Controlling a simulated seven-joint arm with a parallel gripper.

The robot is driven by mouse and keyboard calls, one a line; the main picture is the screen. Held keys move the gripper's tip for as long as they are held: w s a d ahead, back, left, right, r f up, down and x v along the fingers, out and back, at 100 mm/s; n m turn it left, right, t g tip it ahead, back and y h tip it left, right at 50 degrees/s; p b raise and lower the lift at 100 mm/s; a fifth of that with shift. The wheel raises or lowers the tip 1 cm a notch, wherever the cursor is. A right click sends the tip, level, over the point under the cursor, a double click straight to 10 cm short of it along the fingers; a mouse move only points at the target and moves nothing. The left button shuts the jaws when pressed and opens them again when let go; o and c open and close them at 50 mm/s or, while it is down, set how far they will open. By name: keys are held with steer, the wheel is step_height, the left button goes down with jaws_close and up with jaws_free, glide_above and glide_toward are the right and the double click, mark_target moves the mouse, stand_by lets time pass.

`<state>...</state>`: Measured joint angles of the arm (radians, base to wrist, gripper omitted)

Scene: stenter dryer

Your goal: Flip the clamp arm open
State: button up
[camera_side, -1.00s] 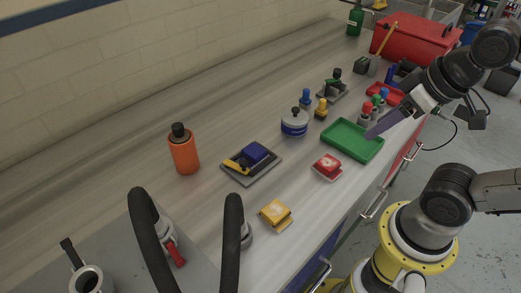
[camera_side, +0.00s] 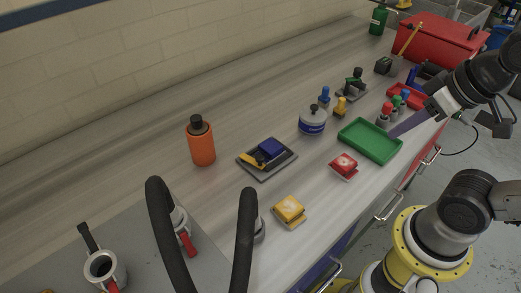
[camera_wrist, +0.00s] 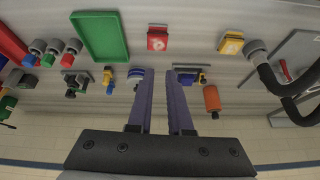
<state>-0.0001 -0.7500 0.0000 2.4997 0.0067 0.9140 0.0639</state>
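A clamp-like fixture (camera_side: 267,158) lies mid-bench, a grey plate with a blue block and a low yellow-and-black arm. In the wrist view the fixture (camera_wrist: 187,77) is partly hidden by the right finger. A second small fixture (camera_side: 352,86) with a grey base and an upright black handle stands farther back; it also shows in the wrist view (camera_wrist: 76,83). I cannot tell which is the task's clamp. My gripper (camera_side: 392,135), with long purple fingers, is in the air near the green tray, apart from both fixtures. In the wrist view my gripper (camera_wrist: 160,74) is open and empty.
The green tray (camera_side: 369,141), red switch block (camera_side: 343,166) and yellow switch block (camera_side: 289,210) line the front side. A round tin (camera_side: 312,121), pawn-like pieces and an orange bottle (camera_side: 201,142) stand farther back. Black curved handles rise at the near end.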

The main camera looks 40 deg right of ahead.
steer(key=w+a+r+m, duration=0.1)
steer(key=w+a+r+m+g+y, duration=0.1)
steer(key=m, duration=0.1)
steer(key=a+r+m+y, duration=0.1)
steer(key=m, duration=0.1)
steer(key=shift+w+a+r, duration=0.3)
steer(key=shift+w, duration=0.1)
jaws_close()
steer(key=w+a+f+m+g+y, duration=0.15)
steer(key=w+m+g+y, duration=0.3)
steer(key=w+m, duration=0.9)
steer(key=w+d+f+n+y, duration=0.1)
steer(key=w+d+f+n, duration=0.1)
steer(key=w+d+f, duration=0.2)
steer(key=w+f, duration=0.3)
steer(key=shift+w+f, duration=0.2)
steer(key=shift+y, duration=0.25)
